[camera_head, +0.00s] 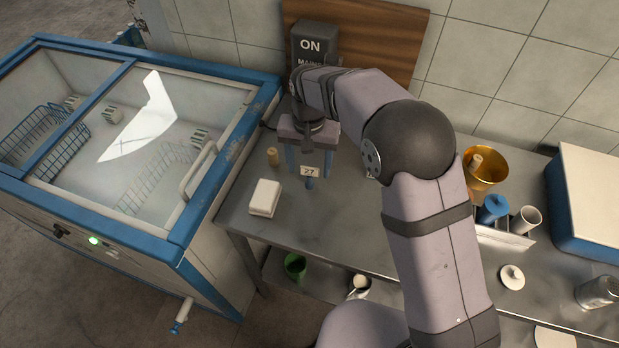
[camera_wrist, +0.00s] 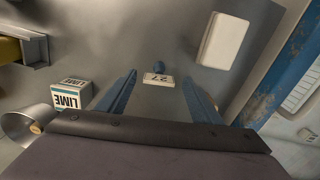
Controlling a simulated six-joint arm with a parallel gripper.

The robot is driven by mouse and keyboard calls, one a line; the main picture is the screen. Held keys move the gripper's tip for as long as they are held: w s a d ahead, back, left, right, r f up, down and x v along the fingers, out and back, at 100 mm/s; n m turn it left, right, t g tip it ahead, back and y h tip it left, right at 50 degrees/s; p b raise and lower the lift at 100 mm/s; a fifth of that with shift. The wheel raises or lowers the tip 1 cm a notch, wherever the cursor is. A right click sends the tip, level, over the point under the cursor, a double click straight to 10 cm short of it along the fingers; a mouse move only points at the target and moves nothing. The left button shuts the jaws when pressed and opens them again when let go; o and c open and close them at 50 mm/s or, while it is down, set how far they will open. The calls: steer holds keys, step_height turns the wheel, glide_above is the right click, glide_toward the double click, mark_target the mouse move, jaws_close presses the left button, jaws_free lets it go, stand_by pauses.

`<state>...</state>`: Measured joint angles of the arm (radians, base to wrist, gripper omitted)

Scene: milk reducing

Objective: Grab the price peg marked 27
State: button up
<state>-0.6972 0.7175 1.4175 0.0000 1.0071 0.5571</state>
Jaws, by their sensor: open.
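The price peg marked 27 has a white number plate (camera_head: 309,171) and a blue base (camera_head: 309,183). It stands upright on the steel counter (camera_head: 235,205) in the head view. In the wrist view the peg (camera_wrist: 158,80) shows between and slightly beyond the two blue fingers. My gripper (camera_head: 308,165) is open, with its fingers pointing down on either side of the plate. The gripper (camera_wrist: 158,92) holds nothing. I cannot tell whether either finger touches the peg.
A white block (camera_head: 264,198) lies left of the peg, and a small tan cylinder (camera_head: 273,157) stands behind it. A glass-topped blue chest (camera_head: 180,225) borders the counter's left side.

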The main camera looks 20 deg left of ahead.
mark_target(310, 175)
steer(key=shift+d+f+p, duration=0.1)
steer(key=shift+f+p, duration=1.2)
steer(key=shift+f, duration=1.3)
steer(key=c, duration=1.1)
